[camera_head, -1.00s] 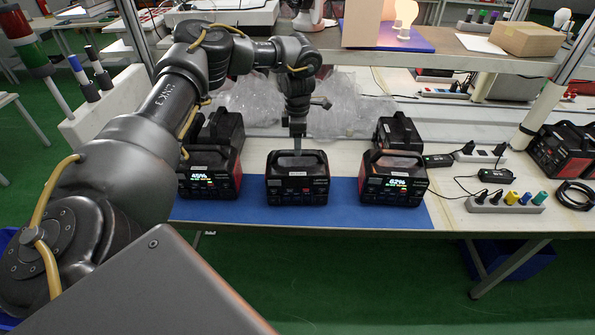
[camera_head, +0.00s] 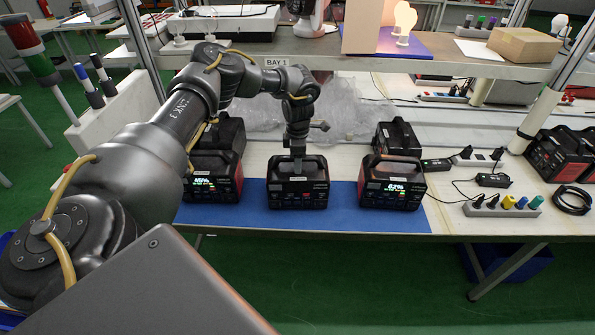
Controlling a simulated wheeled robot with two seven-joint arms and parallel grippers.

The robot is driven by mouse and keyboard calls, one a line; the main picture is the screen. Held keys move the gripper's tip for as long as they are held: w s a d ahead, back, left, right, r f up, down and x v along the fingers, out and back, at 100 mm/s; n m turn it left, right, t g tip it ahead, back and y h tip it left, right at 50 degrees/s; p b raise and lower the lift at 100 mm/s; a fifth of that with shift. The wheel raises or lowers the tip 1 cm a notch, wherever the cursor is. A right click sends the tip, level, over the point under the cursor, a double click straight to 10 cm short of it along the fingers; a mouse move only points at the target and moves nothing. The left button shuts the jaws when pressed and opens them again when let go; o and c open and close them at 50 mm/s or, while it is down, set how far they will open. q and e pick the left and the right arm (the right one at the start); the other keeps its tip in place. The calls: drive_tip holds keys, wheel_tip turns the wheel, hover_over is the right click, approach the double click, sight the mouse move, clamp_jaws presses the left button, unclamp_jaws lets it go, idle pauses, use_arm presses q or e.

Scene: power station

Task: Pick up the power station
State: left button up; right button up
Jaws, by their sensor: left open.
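Three black and red power stations stand in a front row on a blue mat (camera_head: 345,218) on the table. The left power station (camera_head: 212,182) and the right power station (camera_head: 392,185) have lit displays. The middle power station (camera_head: 298,192) has a dark front with no lit display. My left gripper (camera_head: 298,166) points down at the top handle of the middle power station. It is open, and its fingertips are at the handle. I cannot tell whether they touch it. My right gripper is not in view.
More power stations stand behind, at the left (camera_head: 226,134) and right (camera_head: 398,137). Clear plastic wrap (camera_head: 345,105) lies behind my gripper. A shelf (camera_head: 450,62) overhangs the back. A power strip (camera_head: 503,207) and a coiled cable (camera_head: 572,199) lie at the right.

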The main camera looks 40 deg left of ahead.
use_arm(q)
drive_tip(key=shift+c, duration=0.3)
clamp_jaws()
idle(1.0)
drive_tip(key=shift+w+r, duration=0.1)
